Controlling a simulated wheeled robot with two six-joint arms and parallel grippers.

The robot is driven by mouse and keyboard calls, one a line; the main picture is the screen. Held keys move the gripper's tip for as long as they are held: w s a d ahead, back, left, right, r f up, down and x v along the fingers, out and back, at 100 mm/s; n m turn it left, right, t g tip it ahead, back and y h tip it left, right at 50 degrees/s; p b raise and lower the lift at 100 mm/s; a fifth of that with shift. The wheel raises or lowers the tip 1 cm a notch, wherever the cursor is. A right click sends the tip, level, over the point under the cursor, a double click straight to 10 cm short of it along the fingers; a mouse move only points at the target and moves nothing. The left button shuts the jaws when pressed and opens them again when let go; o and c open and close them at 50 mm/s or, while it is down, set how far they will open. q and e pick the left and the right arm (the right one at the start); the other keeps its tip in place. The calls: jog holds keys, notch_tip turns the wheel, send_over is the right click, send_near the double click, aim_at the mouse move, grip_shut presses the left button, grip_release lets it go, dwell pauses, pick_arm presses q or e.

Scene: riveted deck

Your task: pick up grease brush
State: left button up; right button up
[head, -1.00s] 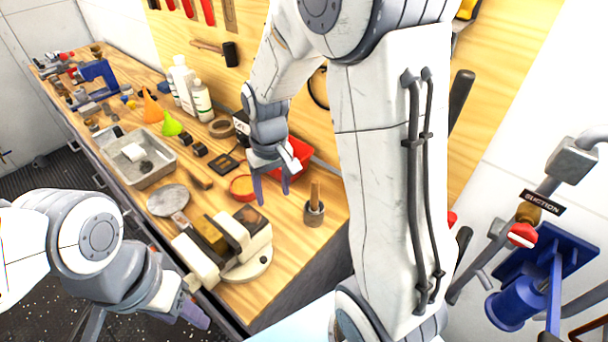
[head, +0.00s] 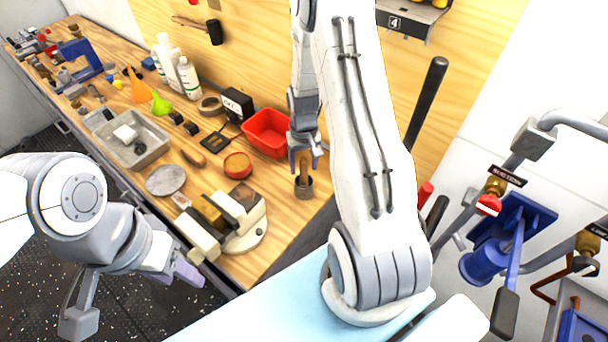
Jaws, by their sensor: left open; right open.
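What looks like the grease brush (head: 304,172) stands upright by its wooden handle in a small dark pot (head: 304,190) near the right end of the wooden bench. My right gripper (head: 305,163) points down at the handle's top, with its fingers open about it. I cannot tell whether the fingers touch the handle. My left gripper (head: 190,272) is open and empty, low beside the bench's front edge, away from the brush.
A red bin (head: 266,132) stands just left of my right gripper. A round red-rimmed tin (head: 238,165) and a clamp-like block fixture (head: 243,222) lie nearer. A grey tray (head: 137,148), bottles (head: 188,78) and funnels (head: 160,103) are further left.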

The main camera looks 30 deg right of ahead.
jog(key=shift+f, duration=1.35)
pick_arm(q)
jog(key=shift+r, duration=0.6)
pick_arm(e)
jog(key=shift+c, duration=0.2)
grip_shut()
jog(key=shift+r, duration=0.1)
notch_tip(320, 180, up, 9)
jog(key=shift+b, duration=1.05)
pick_arm(q)
jog(key=shift+f, duration=1.35)
pick_arm(e)
jog(key=shift+r, duration=0.45)
